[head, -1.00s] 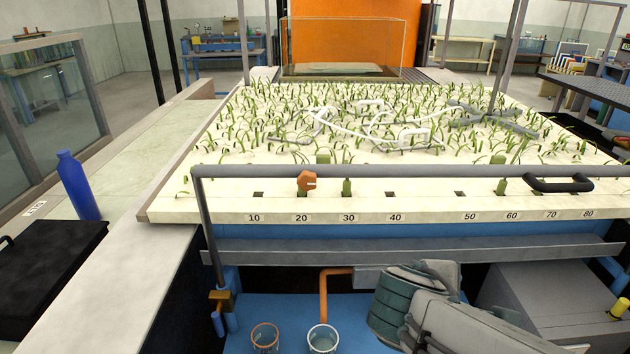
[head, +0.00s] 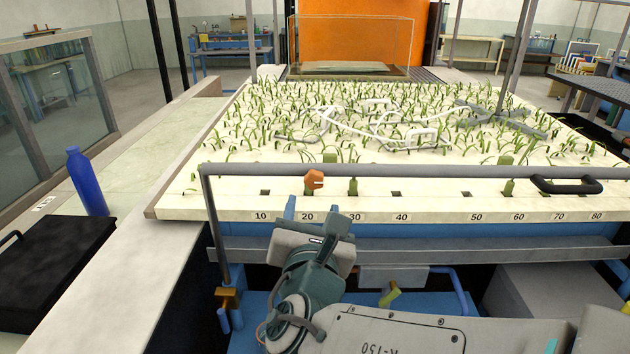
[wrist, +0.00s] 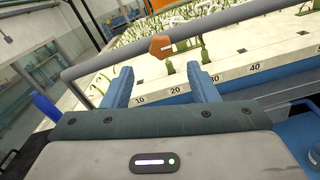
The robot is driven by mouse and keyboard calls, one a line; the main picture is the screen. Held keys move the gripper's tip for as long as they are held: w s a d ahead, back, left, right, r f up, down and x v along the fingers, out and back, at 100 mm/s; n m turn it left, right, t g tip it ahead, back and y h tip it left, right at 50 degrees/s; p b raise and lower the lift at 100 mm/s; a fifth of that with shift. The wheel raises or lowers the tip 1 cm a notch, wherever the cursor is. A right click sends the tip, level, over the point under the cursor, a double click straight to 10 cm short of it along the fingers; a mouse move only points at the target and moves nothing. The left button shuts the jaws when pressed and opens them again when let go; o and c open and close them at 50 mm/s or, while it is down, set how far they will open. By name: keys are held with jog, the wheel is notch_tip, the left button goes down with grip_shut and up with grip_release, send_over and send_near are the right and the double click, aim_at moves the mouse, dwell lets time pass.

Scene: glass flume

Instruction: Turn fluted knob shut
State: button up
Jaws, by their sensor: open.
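The likely fluted knob is a small orange-brown, lobed piece (head: 314,180) at the grey rail, above the 20 mark. In the wrist view the knob (wrist: 162,48) has a pale slot and overlaps the rail. My gripper (head: 311,208) is just below and in front of it in the head view. In the wrist view my gripper's (wrist: 160,72) two blue fingers are spread, with the knob beyond and between their tips. Nothing is between the fingers, and I see no contact with the knob.
The grey rail (head: 430,171) runs across the front of the pale planted bed (head: 375,205). A black handle (head: 566,185) sits at its right. A blue bottle (head: 87,182) and black case (head: 50,265) stand on the left ledge. A green tag (head: 353,187) stands near the knob.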

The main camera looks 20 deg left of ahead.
aim_at(315, 181)
jog(key=p+x, duration=0.1)
jog(key=x, duration=0.8)
jog(key=shift+w, duration=0.25)
jog(key=c, duration=1)
